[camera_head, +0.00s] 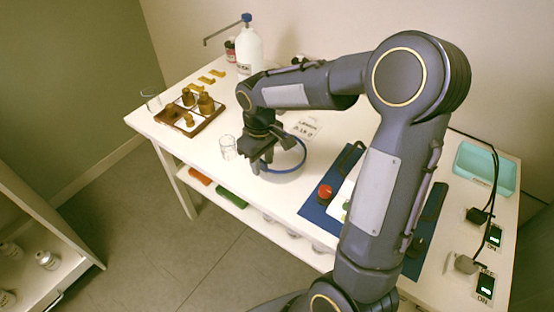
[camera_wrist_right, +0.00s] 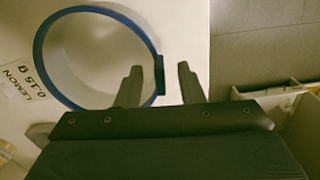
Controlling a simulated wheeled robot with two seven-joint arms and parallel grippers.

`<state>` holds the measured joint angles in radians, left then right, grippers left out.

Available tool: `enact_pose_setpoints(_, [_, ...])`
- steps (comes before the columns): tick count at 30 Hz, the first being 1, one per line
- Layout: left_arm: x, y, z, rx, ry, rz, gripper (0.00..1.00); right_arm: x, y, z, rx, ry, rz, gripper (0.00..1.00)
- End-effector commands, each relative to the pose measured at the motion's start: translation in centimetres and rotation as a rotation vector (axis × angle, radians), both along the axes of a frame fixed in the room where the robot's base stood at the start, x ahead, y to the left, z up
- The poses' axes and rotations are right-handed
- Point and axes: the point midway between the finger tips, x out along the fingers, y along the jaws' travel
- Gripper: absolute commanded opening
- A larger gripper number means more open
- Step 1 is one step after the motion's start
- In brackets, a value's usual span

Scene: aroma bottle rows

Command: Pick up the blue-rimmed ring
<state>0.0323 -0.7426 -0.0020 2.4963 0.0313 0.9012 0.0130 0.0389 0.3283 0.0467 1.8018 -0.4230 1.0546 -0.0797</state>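The blue-rimmed ring (camera_head: 304,153) lies at the front of the white table in the head view, partly hidden by my right gripper (camera_head: 263,165). In the right wrist view the ring (camera_wrist_right: 42,50) fills the upper left, with a pale inside and a small blue block on its right edge. My right gripper (camera_wrist_right: 158,76) is open there. Its fingers stand apart, one on each side of that edge and block, with gaps showing. I cannot tell the exact height of the fingertips over the table. My left gripper is not in view.
A clear glass (camera_head: 228,147) stands just left of my right gripper. A LEMON card (camera_wrist_right: 22,82) lies beside the ring. A wooden tray (camera_head: 206,121) with brown bottles, a white pump bottle (camera_head: 249,52), a blue mat (camera_head: 315,212) with a red button and a teal tray (camera_head: 486,168) are on the table (camera_head: 195,152).

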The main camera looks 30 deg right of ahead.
Motion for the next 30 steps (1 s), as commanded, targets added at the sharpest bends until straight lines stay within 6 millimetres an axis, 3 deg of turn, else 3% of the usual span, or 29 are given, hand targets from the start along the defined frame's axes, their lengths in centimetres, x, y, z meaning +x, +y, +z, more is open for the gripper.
enact_pose_setpoints(8, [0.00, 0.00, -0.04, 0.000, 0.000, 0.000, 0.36, -0.02, 0.00, -0.37, 0.000, 0.000, 0.000, 0.35])
enact_pose_setpoints(16, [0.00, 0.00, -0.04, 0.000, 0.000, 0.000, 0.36, -0.03, 0.01, -0.34, 0.000, 0.000, 0.000, 0.00])
enact_pose_setpoints(30, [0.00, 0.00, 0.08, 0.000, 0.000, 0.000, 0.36, 0.05, 0.01, 0.25, 0.000, -0.003, 0.000, 0.00])
